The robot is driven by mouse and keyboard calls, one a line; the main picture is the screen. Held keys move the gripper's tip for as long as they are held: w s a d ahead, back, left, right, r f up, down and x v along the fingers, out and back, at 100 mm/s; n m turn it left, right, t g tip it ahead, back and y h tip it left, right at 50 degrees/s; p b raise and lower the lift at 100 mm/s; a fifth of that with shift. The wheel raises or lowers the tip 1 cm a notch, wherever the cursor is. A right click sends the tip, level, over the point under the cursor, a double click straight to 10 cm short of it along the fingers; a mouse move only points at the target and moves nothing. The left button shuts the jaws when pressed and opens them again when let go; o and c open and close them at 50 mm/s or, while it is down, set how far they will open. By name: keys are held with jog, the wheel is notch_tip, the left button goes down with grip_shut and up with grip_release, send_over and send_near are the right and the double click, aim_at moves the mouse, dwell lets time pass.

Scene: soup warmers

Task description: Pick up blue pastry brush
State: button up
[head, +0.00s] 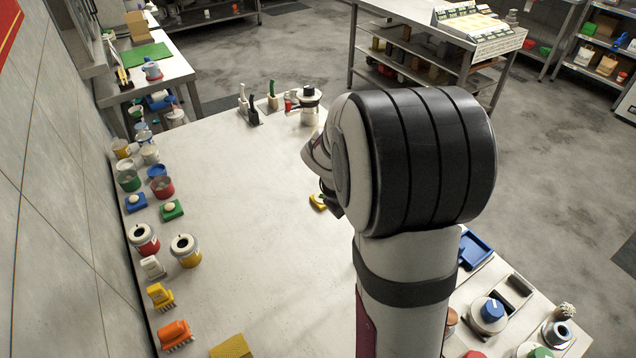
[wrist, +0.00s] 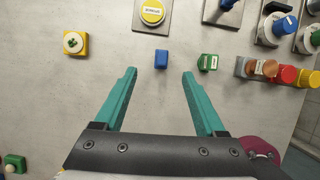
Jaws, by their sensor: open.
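In the wrist view a small blue block-like thing (wrist: 161,59) lies on the pale tabletop, just beyond and between my fingertips. I cannot tell from its shape whether it is the blue pastry brush. My gripper (wrist: 159,74) is open, its teal fingers spread wide with nothing between them. In the head view my arm covers the gripper's fingers and the table beneath, and I see no clear blue brush there.
In the wrist view a green block (wrist: 207,62) is right of the blue thing, and a yellow square piece (wrist: 75,43) is left. In the head view, brushes, including an orange one (head: 174,333), and cans line the table's left edge.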

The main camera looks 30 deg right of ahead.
jog(key=x, duration=1)
jog(key=a+x, duration=0.1)
jog(key=x, duration=0.4)
jog(key=shift+s+f, duration=0.25)
jog(key=shift+f, duration=0.35)
grip_shut()
